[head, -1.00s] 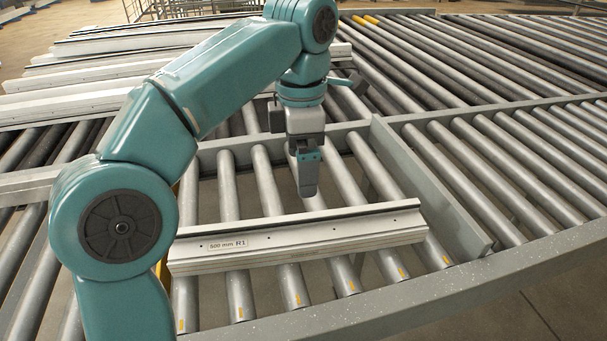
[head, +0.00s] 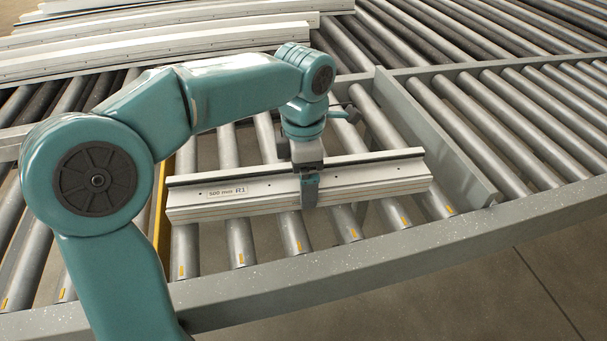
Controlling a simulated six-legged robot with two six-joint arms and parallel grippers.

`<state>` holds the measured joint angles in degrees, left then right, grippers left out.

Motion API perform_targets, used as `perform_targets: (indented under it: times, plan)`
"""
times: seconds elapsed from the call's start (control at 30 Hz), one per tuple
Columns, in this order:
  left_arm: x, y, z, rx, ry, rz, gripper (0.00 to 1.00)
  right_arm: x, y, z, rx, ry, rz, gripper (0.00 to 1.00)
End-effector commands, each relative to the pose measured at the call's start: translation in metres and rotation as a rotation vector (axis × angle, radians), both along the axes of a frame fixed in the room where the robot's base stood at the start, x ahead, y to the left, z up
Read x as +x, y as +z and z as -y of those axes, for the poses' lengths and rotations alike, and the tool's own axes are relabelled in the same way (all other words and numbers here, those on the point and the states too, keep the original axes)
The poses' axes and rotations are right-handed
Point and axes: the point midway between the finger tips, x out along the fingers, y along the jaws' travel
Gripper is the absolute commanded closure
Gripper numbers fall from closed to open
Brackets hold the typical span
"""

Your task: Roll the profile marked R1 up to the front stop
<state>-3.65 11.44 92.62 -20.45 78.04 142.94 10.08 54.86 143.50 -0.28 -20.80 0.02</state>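One dark finger overlaps the profile's front face. The other finger is hidden, so I cannot tell whether it is shut on the bar. My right gripper is not in view.
A grey divider plate (head: 435,140) stands just right of the profile. A yellow strip (head: 163,220) runs at its left end. Several more pale profiles (head: 150,55) lie on rollers at the back left. The rollers (head: 520,130) on the right are empty.

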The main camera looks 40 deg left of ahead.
Motion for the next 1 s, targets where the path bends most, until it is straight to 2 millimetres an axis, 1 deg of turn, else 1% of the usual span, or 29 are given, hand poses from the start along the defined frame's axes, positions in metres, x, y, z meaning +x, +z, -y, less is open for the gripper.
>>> perform_targets:
  times: [0.2,0.23,0.27,0.3,0.37,0.4,0.47,0.53,0.67,0.97,1.0]
  plan:
    - [0.0,-0.0004,-0.0001,0.0,0.0,0.0,0.0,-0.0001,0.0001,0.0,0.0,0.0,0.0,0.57]
    - [0.0,-0.0003,-0.0001,0.0,0.0,0.0,0.06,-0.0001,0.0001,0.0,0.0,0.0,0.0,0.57]
    - [0.0,-0.0003,-0.0001,0.0,0.0,0.0,0.16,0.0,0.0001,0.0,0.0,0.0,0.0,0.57]
    - [0.0,-0.0003,-0.0001,0.0,0.0,0.0,0.29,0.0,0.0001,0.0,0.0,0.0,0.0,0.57]
    - [-0.0001,-0.0002,-0.0001,0.0,0.0,0.0,0.49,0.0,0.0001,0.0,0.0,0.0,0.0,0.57]
    - [-0.0001,-0.0002,-0.0001,0.0,0.0,0.0,0.62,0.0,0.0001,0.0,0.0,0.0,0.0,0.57]
    - [-0.0001,-0.0002,-0.0001,0.0,0.0,0.0,0.81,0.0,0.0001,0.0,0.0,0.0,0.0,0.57]
    - [-0.0001,0.0,0.0,0.0,0.01,0.0,0.81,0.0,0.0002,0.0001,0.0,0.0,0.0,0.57]
    - [0.0,0.0003,0.0,0.001,0.094,0.001,0.81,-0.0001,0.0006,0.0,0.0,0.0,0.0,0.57]
    - [0.0,0.0005,-0.0001,0.0,0.095,0.001,0.81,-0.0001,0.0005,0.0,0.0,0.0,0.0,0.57]
    - [0.0,0.0005,-0.0001,0.0,0.094,0.001,0.2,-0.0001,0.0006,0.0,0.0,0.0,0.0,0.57]
